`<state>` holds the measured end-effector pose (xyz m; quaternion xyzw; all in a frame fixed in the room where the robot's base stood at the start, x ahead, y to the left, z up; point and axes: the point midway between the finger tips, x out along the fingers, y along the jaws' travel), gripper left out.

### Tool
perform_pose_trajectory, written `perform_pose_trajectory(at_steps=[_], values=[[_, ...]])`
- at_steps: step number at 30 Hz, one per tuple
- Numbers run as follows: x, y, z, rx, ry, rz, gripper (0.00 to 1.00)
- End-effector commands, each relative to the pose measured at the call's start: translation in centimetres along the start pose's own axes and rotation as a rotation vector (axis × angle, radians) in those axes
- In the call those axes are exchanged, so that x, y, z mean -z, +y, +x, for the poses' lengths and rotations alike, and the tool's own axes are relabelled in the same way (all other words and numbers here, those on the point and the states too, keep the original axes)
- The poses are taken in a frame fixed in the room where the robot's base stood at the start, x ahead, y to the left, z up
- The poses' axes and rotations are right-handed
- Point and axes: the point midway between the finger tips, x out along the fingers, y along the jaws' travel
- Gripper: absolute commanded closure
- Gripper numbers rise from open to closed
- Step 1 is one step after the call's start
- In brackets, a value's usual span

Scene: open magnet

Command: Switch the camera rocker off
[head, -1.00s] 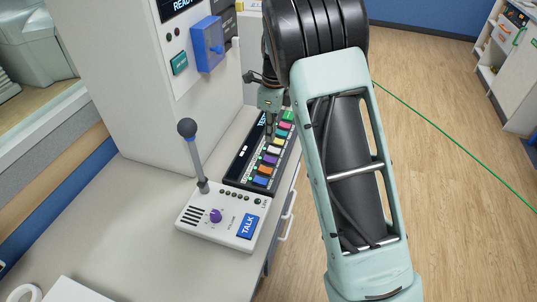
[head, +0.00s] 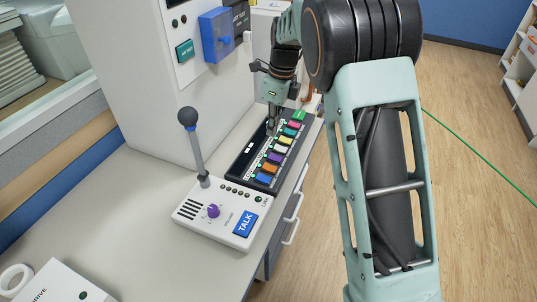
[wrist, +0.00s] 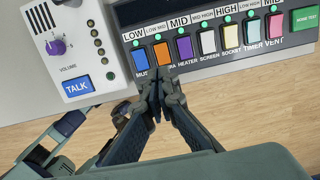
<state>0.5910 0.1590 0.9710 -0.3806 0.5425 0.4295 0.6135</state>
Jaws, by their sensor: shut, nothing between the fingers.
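The rocker panel (head: 243,154) is a black strip on the counter with a row of coloured rockers. In the wrist view the orange rocker (wrist: 161,54), its label ending in "RA", sits between the blue rocker (wrist: 140,61) and the purple HEATER rocker (wrist: 185,48). The orange rocker also shows in the head view (head: 270,168). My gripper (wrist: 157,88) is shut and empty, its fingertips just below the orange rocker in the wrist picture and covering part of its label. In the head view my gripper (head: 271,131) hangs over the panel; contact cannot be told.
The talk box (head: 223,216) with its upright microphone (head: 188,117) stands beside the panel's near end. White, yellow, teal and pink rockers and a green NODE TEST button (wrist: 304,19) continue the row. A tall cabinet (head: 140,75) rises behind.

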Motion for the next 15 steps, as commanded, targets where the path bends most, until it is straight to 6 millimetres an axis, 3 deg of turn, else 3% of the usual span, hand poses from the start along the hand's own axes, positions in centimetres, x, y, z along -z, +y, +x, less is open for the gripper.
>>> perform_pose_trajectory(at_steps=[5, 15], values=[[0.1, 0.1, 2.1, -0.004, 0.002, 0.001, 1.00], [0.1, 0.1, 9.3, -0.005, 0.003, 0.001, 1.00]])
